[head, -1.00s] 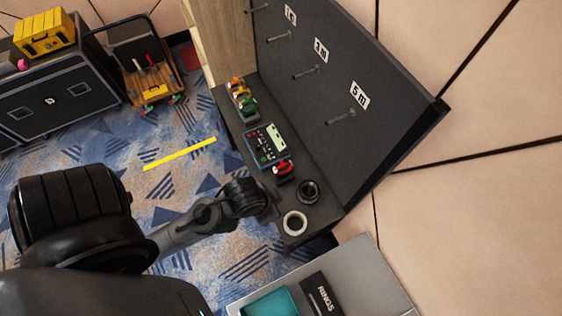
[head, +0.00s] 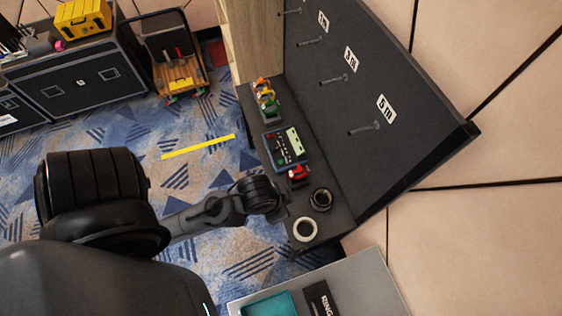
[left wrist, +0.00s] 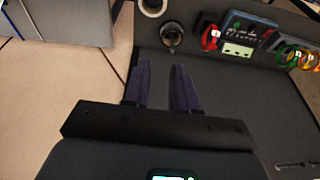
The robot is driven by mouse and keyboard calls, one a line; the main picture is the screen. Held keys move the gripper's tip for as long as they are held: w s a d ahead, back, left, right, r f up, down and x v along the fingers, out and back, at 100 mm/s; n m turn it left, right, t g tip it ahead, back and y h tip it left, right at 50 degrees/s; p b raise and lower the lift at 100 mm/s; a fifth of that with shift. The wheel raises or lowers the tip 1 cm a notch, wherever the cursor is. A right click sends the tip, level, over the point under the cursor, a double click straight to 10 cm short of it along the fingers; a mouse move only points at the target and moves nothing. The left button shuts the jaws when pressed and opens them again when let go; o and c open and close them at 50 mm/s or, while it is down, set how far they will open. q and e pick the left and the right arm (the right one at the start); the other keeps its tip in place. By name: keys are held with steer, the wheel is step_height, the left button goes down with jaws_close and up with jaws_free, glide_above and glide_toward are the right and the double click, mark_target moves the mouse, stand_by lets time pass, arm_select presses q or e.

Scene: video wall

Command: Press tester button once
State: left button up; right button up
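The tester (head: 286,148), a blue-edged box with a dark button panel and a pale display, lies on the dark shelf of the pegboard. It also shows in the left wrist view (left wrist: 240,35), at top right. Individual buttons are too small to tell apart surely. My left gripper (head: 281,213) is at the shelf's near edge, beside the tape rolls and short of the tester. In the left wrist view its two fingers (left wrist: 162,72) are apart with nothing between them. My right gripper is in neither view.
A red item (head: 298,174) sits against the tester's near end. A black roll (head: 321,199) and a white roll (head: 305,229) lie nearer. Coloured rolls (head: 266,99) stand beyond the tester. Pegs (head: 365,128) stick out of the dark board. A grey case (head: 361,281) stands in front.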

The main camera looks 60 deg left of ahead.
arm_select(q)
steer(key=shift+d, duration=0.15)
jaws_close()
steer(key=shift+a, duration=0.2)
stand_by(0.3)
steer(key=shift+d, duration=0.15)
stand_by(0.6)
